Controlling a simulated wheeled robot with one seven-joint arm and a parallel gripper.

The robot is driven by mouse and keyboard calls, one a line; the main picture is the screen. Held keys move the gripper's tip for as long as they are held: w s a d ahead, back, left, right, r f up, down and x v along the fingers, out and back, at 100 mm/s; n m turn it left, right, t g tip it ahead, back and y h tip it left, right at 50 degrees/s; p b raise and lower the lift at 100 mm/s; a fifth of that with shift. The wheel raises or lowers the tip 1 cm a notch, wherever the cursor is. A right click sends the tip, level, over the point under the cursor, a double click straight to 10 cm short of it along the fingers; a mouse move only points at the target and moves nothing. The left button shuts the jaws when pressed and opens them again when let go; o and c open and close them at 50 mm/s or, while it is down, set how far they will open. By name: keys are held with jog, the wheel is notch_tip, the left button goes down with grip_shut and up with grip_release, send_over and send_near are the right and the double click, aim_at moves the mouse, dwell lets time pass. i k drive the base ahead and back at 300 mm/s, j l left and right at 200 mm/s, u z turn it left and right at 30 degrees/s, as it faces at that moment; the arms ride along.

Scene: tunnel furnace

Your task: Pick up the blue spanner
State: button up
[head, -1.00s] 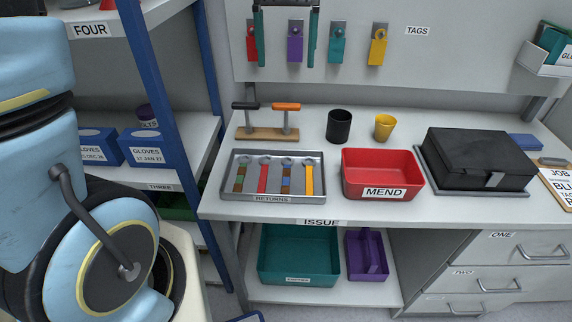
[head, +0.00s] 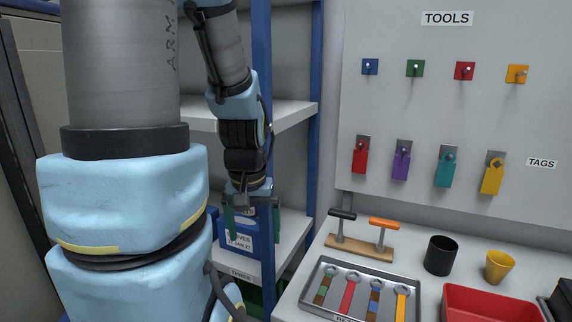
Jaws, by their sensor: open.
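Several ring-ended spanners lie side by side in a grey metal tray (head: 390,271) on the bench, whose RETURNS label is partly cut off. The third from the left has a handle banded blue and brown (head: 374,300); no plain blue one shows. Beside it lie a green-and-brown one (head: 323,290), a red one (head: 347,298) and a yellow-orange one (head: 400,304). Their lower ends are partly cut off by the frame. My gripper (head: 252,226) hangs with its green fingers apart, empty, left of the tray, in front of the shelf with glove boxes.
A wooden stand (head: 361,249) with black and orange T-handles stands behind the tray. A black cup (head: 440,256), yellow cup (head: 500,266) and red bin (head: 490,303) are to its right. A blue shelf post (head: 315,120) stands near my arm. Colour tags hang on the wall board.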

aim_at(371, 315)
jog(key=z, duration=1)
jog(key=k+j+u, duration=0.15)
jog(key=k+u, duration=0.25)
jog(key=k, duration=0.25)
jog(key=l+u, duration=0.2)
jog(key=u, duration=1.85)
jog(key=k+l+u, duration=0.25)
jog(key=k+l, duration=0.85)
jog(key=k, duration=0.1)
